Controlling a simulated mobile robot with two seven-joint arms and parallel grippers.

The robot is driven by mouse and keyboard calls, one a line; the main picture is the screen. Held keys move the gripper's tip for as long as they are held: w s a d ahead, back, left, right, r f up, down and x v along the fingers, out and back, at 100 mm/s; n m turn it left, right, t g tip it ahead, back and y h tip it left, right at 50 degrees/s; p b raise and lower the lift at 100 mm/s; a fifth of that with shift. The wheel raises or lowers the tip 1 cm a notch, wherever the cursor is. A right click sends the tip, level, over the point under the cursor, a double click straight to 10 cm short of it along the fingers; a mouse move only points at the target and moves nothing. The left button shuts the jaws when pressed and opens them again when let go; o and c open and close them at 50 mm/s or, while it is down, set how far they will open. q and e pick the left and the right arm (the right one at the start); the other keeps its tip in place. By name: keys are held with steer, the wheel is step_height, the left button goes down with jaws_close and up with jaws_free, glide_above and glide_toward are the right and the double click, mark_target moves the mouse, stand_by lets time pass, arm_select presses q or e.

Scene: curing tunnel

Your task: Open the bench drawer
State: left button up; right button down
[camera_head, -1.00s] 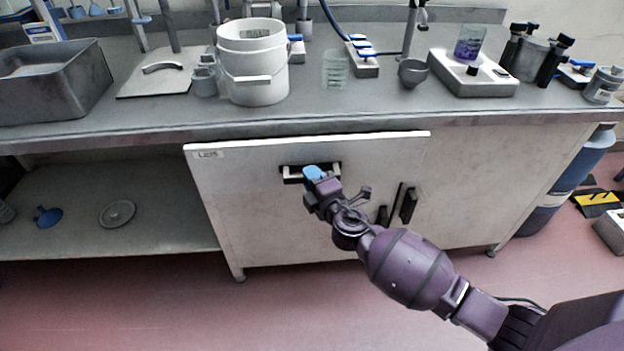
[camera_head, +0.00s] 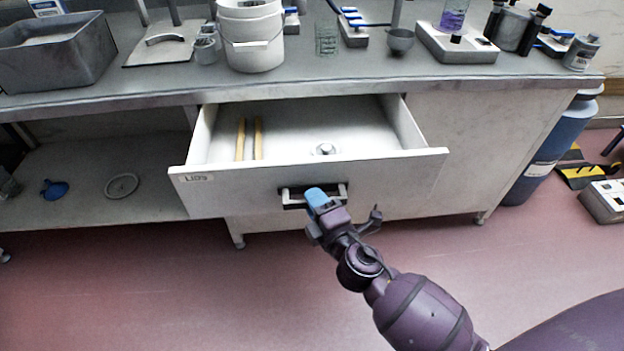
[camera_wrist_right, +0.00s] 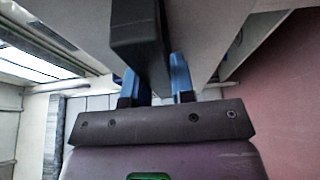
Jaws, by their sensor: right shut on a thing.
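The bench drawer (camera_head: 300,178) stands pulled out from under the bench top. Its white front carries a label at the left, and its inside shows from above. Two yellow-brown sticks (camera_head: 249,139) and a small grey round thing (camera_head: 325,149) lie inside. My right gripper (camera_head: 315,199) is at the drawer's dark handle (camera_head: 291,197), in front of the drawer. In the right wrist view, its two blue fingers (camera_wrist_right: 157,82) stand on either side of the dark handle bar (camera_wrist_right: 137,35), shut on it. My left gripper is not in view.
The bench top (camera_head: 350,72) holds a white bucket (camera_head: 252,40), a grey metal basin (camera_head: 50,55) at the left and a scale-like device (camera_head: 458,48) at the right. A blue drum (camera_head: 552,150) stands right of the bench. The pink floor (camera_head: 200,290) in front is clear.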

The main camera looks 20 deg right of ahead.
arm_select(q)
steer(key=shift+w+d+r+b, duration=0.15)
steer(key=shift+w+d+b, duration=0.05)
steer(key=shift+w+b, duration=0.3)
arm_select(e)
steer(key=s+a, duration=0.2)
steer(key=s, duration=0.6)
steer(key=shift+a, duration=0.15)
steer(key=c, duration=1)
jaws_free()
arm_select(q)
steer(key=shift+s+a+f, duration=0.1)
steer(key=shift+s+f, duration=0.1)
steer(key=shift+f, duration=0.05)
arm_select(e)
steer(key=shift+o, duration=0.2)
